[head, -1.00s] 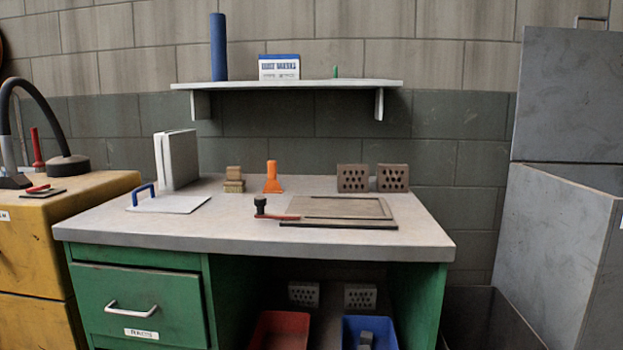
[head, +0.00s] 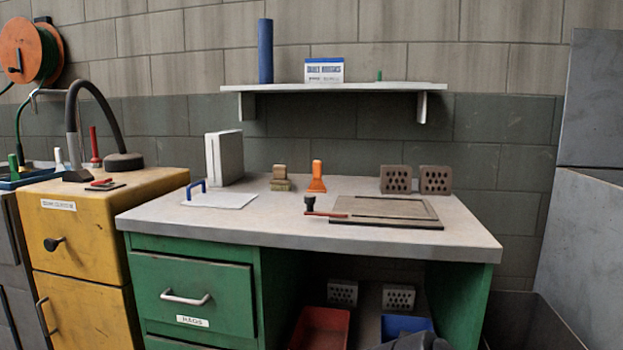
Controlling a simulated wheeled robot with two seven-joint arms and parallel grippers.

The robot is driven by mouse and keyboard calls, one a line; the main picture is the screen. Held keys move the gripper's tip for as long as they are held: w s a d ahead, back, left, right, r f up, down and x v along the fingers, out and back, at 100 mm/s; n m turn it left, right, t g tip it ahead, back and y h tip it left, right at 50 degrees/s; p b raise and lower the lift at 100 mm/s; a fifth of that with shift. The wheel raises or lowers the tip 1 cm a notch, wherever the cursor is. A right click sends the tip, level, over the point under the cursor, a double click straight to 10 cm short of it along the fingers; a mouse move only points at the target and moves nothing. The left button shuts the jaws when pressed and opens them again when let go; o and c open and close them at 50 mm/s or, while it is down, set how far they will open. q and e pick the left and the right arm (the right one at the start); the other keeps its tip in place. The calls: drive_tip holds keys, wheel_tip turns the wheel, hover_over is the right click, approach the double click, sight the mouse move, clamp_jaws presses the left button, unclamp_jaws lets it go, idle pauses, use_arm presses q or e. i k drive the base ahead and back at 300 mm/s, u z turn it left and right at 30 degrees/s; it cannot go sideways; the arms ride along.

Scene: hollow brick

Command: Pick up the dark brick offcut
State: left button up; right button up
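I cannot pick out a dark brick offcut for certain. Two brown perforated bricks stand at the back right of the bench top, a left one (head: 396,179) and a right one (head: 435,180). Two greyer perforated bricks stand under the bench, a left one (head: 342,292) and a right one (head: 398,297). A dark grey shape (head: 415,342) is cut off by the bottom edge in front of the blue bin (head: 407,324); I cannot tell whether it is part of my arm. No gripper fingers show.
A green bench (head: 300,233) carries a board (head: 385,208), a dark-handled tool, an orange tool (head: 317,177), a wooden block and a white box. A red bin (head: 321,328) stands below. A yellow cabinet (head: 80,240) is left, a grey open-topped box (head: 535,325) right.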

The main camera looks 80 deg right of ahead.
sight(434, 180)
drive_tip(key=u, duration=0.1)
drive_tip(key=k, duration=1.8)
drive_tip(key=z, duration=1.3)
